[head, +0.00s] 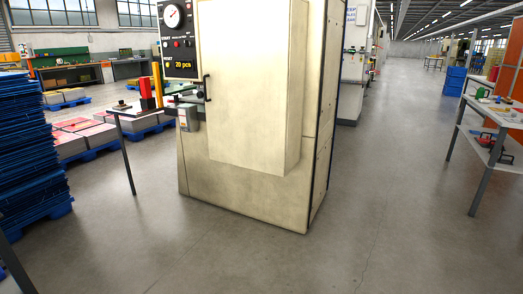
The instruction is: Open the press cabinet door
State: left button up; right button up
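The press cabinet (225,190) stands in the middle of the head view, a large cream-coloured machine. Its door (243,90) is a tall raised cream panel on the front and looks closed. A black vertical handle (206,87) sits on the door's left edge. A dark control panel (180,40) with a round gauge, buttons and a "20 pcs" display is at the upper left. Neither of my grippers is visible in this view.
A thin-legged table (122,112) stands left of the cabinet with red and yellow blocks. Blue stacked sheets (30,140) are at far left. A shelf table (485,150) with tools is at right. The grey floor (380,220) in front and to the right is clear.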

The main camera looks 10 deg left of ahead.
aim_at(244, 44)
jog(key=i+j+u, duration=0.2)
jog(key=i+u, duration=0.2)
jog(key=i, duration=0.55)
jog(key=i+l+u, duration=0.1)
jog(key=i+u, duration=0.35)
jog(key=i, duration=0.55)
jog(key=i+j+z, duration=0.4)
jog(key=i, duration=0.15)
jog(key=i+j+z, duration=0.85)
jog(key=i+j, duration=0.05)
jog(key=j, duration=0.05)
